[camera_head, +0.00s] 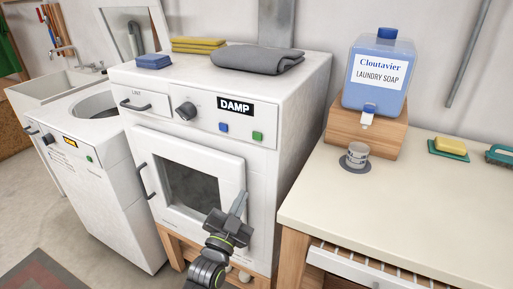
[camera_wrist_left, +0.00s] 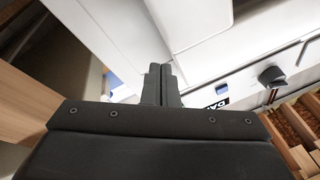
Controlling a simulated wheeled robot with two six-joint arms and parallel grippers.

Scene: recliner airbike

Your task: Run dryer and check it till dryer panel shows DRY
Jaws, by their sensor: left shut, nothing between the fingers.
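The white dryer (camera_head: 262,160) stands in the middle of the head view with its door (camera_head: 233,160) shut. Its black panel (camera_head: 235,105) reads DAMP. A dark knob (camera_head: 186,111) is left of the panel; a blue button (camera_head: 223,127) and a green button (camera_head: 258,136) are below it. My left gripper (camera_head: 240,203) is shut and empty, in front of the door's lower right, below the buttons. In the left wrist view its fingers (camera_wrist_left: 161,84) are together, and part of the panel (camera_wrist_left: 222,103) and the knob (camera_wrist_left: 271,76) show. My right gripper is not seen.
A grey cloth (camera_head: 258,59), yellow cloths (camera_head: 198,44) and a blue cloth (camera_head: 153,61) lie on the dryer. A white washer (camera_head: 95,190) stands left. A counter (camera_head: 420,200) at right holds a soap dispenser (camera_head: 377,75) on a wooden block and a cup (camera_head: 356,156).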

